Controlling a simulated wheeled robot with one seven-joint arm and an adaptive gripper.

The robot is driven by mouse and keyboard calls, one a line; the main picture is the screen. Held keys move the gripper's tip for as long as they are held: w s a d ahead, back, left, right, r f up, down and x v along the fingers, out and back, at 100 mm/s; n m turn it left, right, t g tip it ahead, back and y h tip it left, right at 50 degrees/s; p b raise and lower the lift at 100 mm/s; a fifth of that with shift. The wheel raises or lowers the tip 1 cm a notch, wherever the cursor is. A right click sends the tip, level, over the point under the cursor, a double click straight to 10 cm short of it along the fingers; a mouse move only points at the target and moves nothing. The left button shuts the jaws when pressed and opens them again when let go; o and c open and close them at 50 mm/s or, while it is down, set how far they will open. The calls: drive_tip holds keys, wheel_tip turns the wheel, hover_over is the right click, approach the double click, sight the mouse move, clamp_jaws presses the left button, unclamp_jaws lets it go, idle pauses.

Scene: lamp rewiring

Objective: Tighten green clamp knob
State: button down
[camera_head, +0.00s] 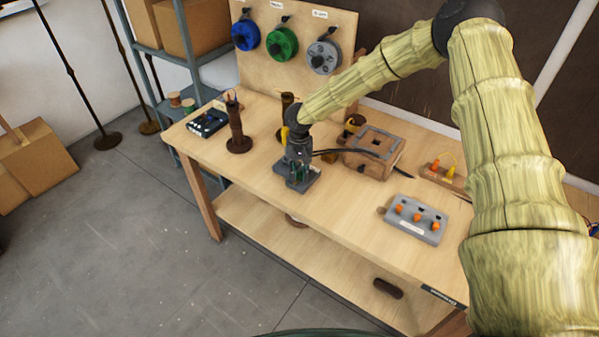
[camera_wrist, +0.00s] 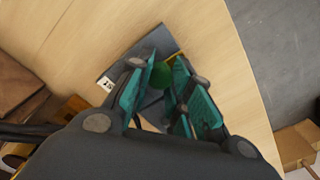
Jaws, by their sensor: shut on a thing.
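The green clamp knob (camera_wrist: 160,74) is a round green piece between my fingertips in the wrist view. It sits on a grey clamp base (camera_wrist: 112,78) that bears a small white label. My gripper (camera_wrist: 158,82) has teal finger pads and is shut on the knob. In the head view my gripper (camera_head: 298,172) points down over the grey clamp base (camera_head: 313,179) near the table's front edge. The fingers hide most of the knob there.
A brown post (camera_head: 236,130) stands left of the gripper. A wooden box (camera_head: 372,160) with a dark cable is to the right. A grey panel with orange knobs (camera_head: 418,222) lies farther right. Blue, green and grey spools (camera_head: 283,44) hang on the backboard. The table's front left is clear.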

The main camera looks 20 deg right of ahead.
drive_tip(key=m+b, duration=0.1)
drive_tip(key=m, duration=0.2)
drive_tip(key=shift+w+m, duration=0.1)
drive_tip(key=shift+m, duration=0.2)
drive_tip(key=m+b, duration=0.1)
drive_tip(key=m, duration=0.2)
drive_tip(key=shift+r+m, duration=0.1)
drive_tip(key=shift+m, duration=0.2)
drive_tip(key=m+b, duration=0.1)
drive_tip(key=m, duration=0.3)
drive_tip(key=shift+r+m+b, duration=0.15)
drive_tip(key=shift+m+b, duration=0.15)
drive_tip(key=shift+m, duration=0.6)
drive_tip(key=shift+w+a, duration=0.1)
drive_tip(key=c, duration=1.3)
unclamp_jaws()
drive_tip(key=shift+r, duration=0.1)
drive_tip(key=shift+o, duration=0.2)
drive_tip(key=shift+a, duration=0.1)
